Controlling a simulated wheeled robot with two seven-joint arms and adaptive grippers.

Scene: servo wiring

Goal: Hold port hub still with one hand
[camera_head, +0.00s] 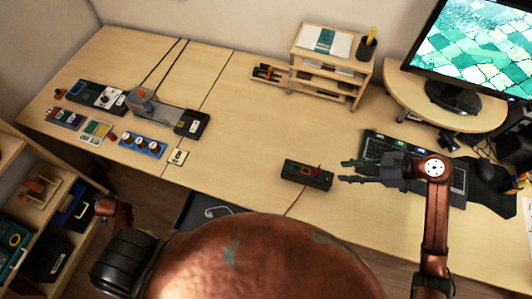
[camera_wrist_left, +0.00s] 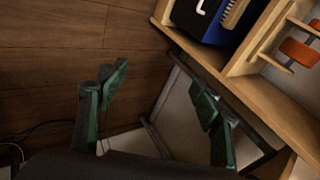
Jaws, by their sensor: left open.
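The port hub, a small black box (camera_head: 307,174) with a red part at its right end, lies on the desk near the front edge. A thin red cable runs from it toward the front edge. My right gripper (camera_head: 343,171) is just right of the hub, its fingers pointing left at it, spread and empty. A small gap shows between fingertips and hub. My left gripper (camera_wrist_left: 158,95) is open and empty in the left wrist view, over the floor beside the wooden shelf, far from the hub. In the head view its fingers are not clearly visible.
A keyboard (camera_head: 458,185) lies behind and right of my right gripper. A wooden organizer (camera_head: 330,62) stands at the back. Several devices, including a blue panel (camera_head: 142,146), sit at the left. The desk middle is clear. A shelf (camera_wrist_left: 240,85) is close to my left gripper.

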